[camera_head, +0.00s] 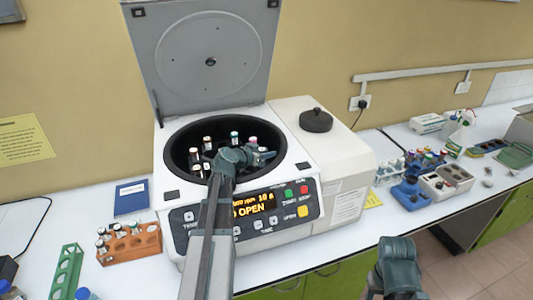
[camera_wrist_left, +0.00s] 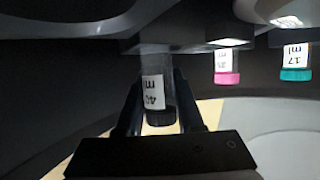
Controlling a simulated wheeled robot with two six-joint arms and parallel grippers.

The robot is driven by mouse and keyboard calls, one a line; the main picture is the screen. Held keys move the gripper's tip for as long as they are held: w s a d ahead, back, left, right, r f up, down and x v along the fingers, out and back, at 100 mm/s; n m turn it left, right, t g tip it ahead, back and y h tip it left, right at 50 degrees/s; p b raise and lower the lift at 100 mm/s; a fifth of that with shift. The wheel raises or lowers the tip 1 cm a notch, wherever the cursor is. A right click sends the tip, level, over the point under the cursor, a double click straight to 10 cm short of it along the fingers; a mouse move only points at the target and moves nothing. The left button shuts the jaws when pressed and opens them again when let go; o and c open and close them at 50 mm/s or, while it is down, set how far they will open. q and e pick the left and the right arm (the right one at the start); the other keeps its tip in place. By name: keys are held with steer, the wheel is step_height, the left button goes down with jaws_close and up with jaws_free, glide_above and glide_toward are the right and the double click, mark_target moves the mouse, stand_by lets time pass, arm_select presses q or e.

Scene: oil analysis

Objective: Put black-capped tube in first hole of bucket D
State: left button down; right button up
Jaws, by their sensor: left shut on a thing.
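My left gripper (camera_head: 262,157) is inside the open centrifuge bowl (camera_head: 178,150), at its right side. In the left wrist view the gripper (camera_wrist_left: 158,108) is shut on the black-capped tube (camera_wrist_left: 158,90), which has a white label. That view looks inverted, with caps pointing down. The tube's far end meets a dark bucket holder; I cannot tell how deep it sits or read the bucket's letter. A pink-capped tube (camera_wrist_left: 228,68) and a teal-capped tube (camera_wrist_left: 296,65) sit in neighbouring holders. My right arm's end (camera_head: 398,268) shows at the lower right; its fingers are not clear.
The centrifuge lid (camera_head: 205,50) stands open behind the bowl. Several other tubes (camera_head: 207,143) stand in the bowl. An orange rack (camera_head: 130,245) with tubes and a green rack (camera_head: 66,272) are at left. A blue box and tube racks (camera_head: 410,195) stand at right.

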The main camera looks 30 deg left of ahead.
arm_select(q)
steer(key=c, duration=0.5)
jaws_free()
steer(key=shift+d+f, duration=0.1)
steer(key=shift+c, duration=0.2)
steer(key=shift+r+p, duration=0.5)
steer(key=p+v, duration=0.3)
steer(key=v, duration=0.4)
steer(key=shift+s+r, duration=0.2)
steer(key=shift+s, duration=0.05)
